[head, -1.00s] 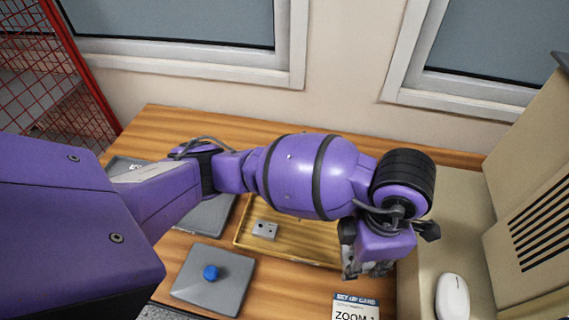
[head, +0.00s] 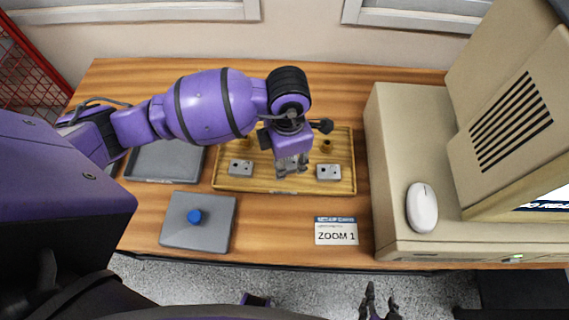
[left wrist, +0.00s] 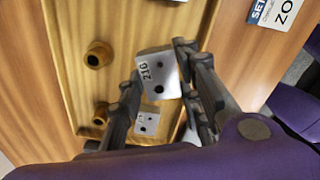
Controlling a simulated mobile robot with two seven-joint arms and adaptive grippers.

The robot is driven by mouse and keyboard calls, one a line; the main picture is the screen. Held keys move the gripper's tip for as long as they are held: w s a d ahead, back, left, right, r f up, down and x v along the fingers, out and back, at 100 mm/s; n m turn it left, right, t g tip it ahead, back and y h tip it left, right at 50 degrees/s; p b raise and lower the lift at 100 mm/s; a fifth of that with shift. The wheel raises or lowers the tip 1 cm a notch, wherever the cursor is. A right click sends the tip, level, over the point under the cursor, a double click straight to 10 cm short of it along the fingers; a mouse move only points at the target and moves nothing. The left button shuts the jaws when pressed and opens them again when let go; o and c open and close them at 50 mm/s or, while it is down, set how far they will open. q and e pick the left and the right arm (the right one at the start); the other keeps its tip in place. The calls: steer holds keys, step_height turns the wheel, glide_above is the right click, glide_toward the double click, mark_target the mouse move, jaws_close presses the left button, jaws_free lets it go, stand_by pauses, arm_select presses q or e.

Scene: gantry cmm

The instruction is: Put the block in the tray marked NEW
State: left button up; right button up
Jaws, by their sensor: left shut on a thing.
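My left gripper (head: 291,166) is over the middle of the wooden tray (head: 225,186). In the left wrist view its fingers (left wrist: 160,68) are shut on a light grey block (left wrist: 158,76) with dark holes and a marking like "216". Two similar blocks show in the wooden tray, a left block (head: 240,168) and a right block (head: 328,172). A grey tray (head: 165,162) lies to the left, partly behind my arm. I cannot read NEW on any tray. My right gripper (head: 379,302) is at the bottom edge, empty, its fingers apart.
A grey plate with a blue knob (head: 196,217) lies at the front left. A ZOOM 1 card (head: 336,231) lies at the front. A beige machine (head: 410,130) with a white mouse (head: 422,208) fills the right side. Brass-coloured round pieces (left wrist: 98,54) stand in the wooden tray.

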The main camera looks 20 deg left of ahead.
arm_select(q)
steer(key=shift+w+a+f, duration=0.1)
steer(key=shift+a+f, duration=0.2)
steer(key=shift+f, duration=1.8)
steer(key=o, duration=0.9)
steer(key=shift+o, duration=0.2)
step_height(320, 180, up, 12)
steer(key=shift+r, duration=0.15)
